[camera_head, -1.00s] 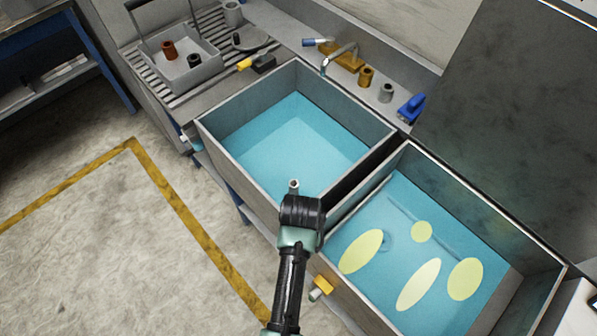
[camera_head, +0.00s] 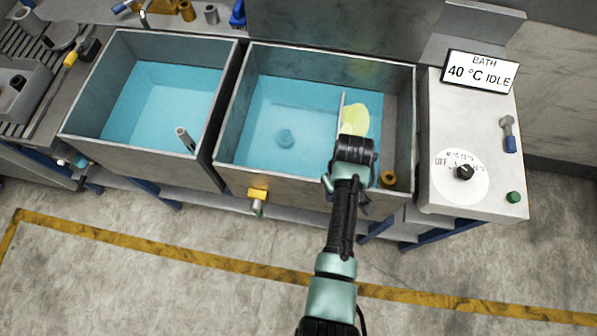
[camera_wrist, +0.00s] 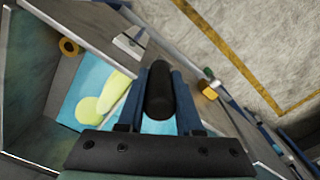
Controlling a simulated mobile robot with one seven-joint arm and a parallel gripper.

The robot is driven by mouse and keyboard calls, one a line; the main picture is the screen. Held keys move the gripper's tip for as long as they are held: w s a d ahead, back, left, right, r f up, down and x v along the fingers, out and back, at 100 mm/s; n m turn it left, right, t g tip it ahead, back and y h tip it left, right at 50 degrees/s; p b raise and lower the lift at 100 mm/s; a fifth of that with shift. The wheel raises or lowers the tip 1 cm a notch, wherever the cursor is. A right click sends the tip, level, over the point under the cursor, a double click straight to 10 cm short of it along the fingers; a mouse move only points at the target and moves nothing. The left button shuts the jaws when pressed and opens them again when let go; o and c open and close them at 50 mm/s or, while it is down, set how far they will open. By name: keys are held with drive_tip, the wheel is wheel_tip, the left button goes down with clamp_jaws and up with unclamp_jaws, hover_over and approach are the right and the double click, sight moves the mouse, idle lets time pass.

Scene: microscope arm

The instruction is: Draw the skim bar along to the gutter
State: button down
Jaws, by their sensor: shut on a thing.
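The skim bar (camera_head: 342,118) is a thin pale strip across the blue water of the right basin (camera_head: 232,110). My gripper (camera_head: 354,150) is over that basin's front edge. In the wrist view its blue fingers are shut on a dark rounded handle (camera_wrist: 160,92). Where handle meets bar is hidden. Yellow film (camera_head: 356,119) lies just right of the bar, bunched between it and the gutter (camera_head: 390,120), a grey strip along the basin's right end. A narrow band of water separates film and gutter. The wrist view also shows the film (camera_wrist: 90,108).
A brass ring (camera_head: 388,179) sits at the gutter's front end. The left basin (camera_head: 150,108) holds water and a leaning grey tube (camera_head: 185,139). A control bench (camera_head: 474,130) with a dial and a sign reading "BATH 40 °C IDLE" (camera_head: 480,72) stands right. A yellow valve (camera_head: 258,194) juts out in front.

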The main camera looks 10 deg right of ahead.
drive_tip(key=s+d, duration=0.4)
drive_tip(key=d, duration=0.7)
drive_tip(key=shift+d, duration=0.2)
drive_tip(key=c, duration=0.6)
unclamp_jaws()
wheel_tip(320, 180, up, 13)
drive_tip(key=shift+b, duration=1.15)
